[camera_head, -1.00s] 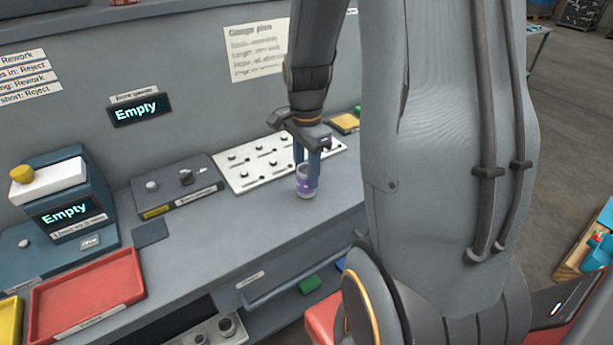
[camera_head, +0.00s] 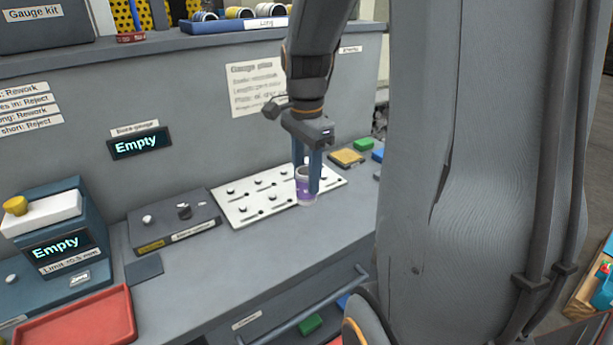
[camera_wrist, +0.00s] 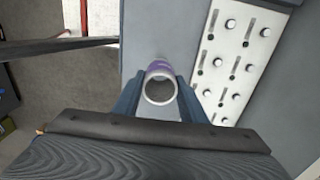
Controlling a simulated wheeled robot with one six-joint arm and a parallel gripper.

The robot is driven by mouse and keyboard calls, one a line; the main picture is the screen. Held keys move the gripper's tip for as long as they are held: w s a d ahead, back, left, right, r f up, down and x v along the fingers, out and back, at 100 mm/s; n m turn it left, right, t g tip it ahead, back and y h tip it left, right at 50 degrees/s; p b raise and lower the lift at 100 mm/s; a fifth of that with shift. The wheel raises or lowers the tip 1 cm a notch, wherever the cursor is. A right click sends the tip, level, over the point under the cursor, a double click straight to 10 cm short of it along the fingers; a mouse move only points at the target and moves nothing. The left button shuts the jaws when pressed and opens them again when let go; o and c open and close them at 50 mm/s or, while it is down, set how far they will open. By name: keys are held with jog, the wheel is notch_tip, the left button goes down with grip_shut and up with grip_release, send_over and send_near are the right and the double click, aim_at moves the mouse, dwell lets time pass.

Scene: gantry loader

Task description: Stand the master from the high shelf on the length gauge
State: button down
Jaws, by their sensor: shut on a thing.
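My gripper (camera_head: 308,178) is shut on a purple sleeve with pale metal ends (camera_head: 306,187), held upright at the front right edge of the white pegged plate. In the wrist view the sleeve (camera_wrist: 160,88) shows its open round end between the fingers; I cannot tell whether its lower end touches the counter. The high shelf (camera_head: 160,45) carries a low red round piece (camera_head: 131,37); I cannot tell whether that is the master.
A blue tray labelled "Long" (camera_head: 235,25) with several sleeves sits on the shelf. A grey bore gauge block (camera_head: 170,222) stands left of the pegged plate (camera_head: 245,215). A red tray (camera_head: 80,322) lies at front left. The counter's front strip is clear.

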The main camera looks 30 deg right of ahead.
jog(key=shift+r, duration=0.15)
jog(key=shift+r+p, duration=2.15)
